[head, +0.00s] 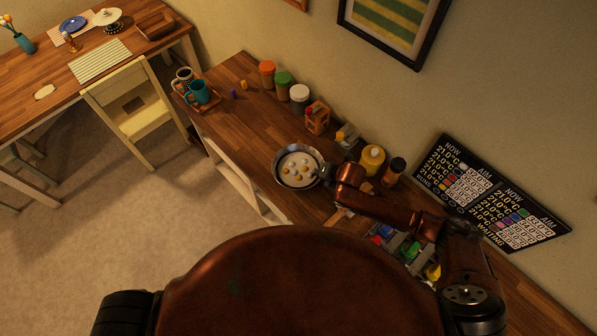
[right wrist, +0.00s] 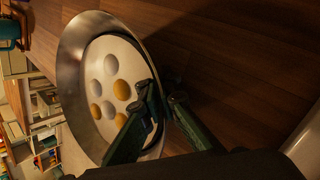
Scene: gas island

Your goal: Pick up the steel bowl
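The steel bowl (head: 277,168) is at the middle of the wooden counter in the head view, with a pale inside and several white and yellow round pieces in it. It also shows in the right wrist view (right wrist: 73,62), its shiny rim facing the camera. My right gripper (right wrist: 163,95) is at the bowl's near rim, one finger over the inside and the other outside, closed in on the rim. In the head view my right gripper (head: 325,174) meets the bowl's right side. I cannot tell whether the bowl touches the counter. My left gripper is out of view.
Jars (head: 299,93), a wooden holder (head: 317,119) and a yellow container (head: 372,158) line the wall side. A tray with mugs (head: 199,92) stands at the far end. Counter left of the bowl is clear.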

